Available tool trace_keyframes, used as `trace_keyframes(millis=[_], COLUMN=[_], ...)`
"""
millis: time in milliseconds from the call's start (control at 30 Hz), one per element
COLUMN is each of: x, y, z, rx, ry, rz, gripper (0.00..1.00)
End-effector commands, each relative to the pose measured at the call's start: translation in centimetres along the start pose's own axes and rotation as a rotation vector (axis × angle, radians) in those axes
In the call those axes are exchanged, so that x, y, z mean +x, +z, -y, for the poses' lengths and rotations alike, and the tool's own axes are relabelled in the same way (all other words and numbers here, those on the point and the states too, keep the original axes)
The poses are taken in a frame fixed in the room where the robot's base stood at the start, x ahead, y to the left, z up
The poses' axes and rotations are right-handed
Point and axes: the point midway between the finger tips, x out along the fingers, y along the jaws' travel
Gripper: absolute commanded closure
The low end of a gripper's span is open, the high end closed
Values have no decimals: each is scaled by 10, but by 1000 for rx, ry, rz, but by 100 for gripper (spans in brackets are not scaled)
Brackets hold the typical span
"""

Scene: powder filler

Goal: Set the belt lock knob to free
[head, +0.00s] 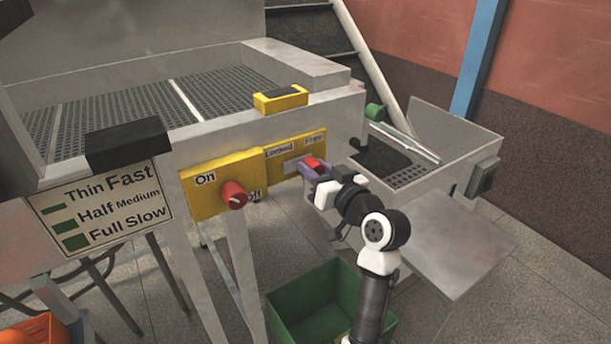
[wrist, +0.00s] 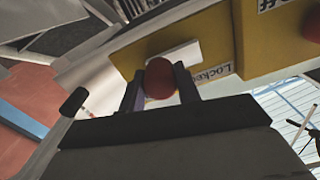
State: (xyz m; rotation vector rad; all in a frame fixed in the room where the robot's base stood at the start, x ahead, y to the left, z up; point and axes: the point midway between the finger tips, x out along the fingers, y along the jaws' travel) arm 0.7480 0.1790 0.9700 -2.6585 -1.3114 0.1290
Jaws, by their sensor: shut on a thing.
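The belt lock knob (head: 313,163) is red and sits on a yellow panel (head: 276,163) labelled "Locked" on the left and "Free" on the right. My gripper (head: 313,172) reaches it from the right and is shut on it. In the wrist view the red knob (wrist: 160,78) lies between the two dark fingers. A white bar (wrist: 183,55) shows beside the knob there. The knob's exact setting is hard to tell because the fingers hide part of it.
A red on/off knob (head: 234,194) is on the yellow panel to the left. A green bin (head: 330,312) stands on the floor below. A metal tray (head: 460,150) and a green-handled lever (head: 375,112) are to the right. A speed sign (head: 105,207) hangs at left.

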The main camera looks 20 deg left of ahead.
Motion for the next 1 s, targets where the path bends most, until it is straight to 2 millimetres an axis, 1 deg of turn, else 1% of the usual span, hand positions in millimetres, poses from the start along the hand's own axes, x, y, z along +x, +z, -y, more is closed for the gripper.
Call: trace_keyframes(millis=[33, 167, 200, 367, 633, 733, 867, 1000], x=[-1, -1, -1, -1, -1, -6, -26, -57], y=[-2, -2, -2, -2, -1, -1, 0, 1], z=[-4, -4, -5, -4, -3, -3, -4, -4], rx=[1, 1, 1, 1, 1, 0, 0, -1], ry=[10, 12, 13, 12, 9, 10, 13, 15], rz=[-4, -5, -6, -5, -3, -5, -6, -6], gripper=[100, 100, 66, 46, 46, 46, 46, 46])
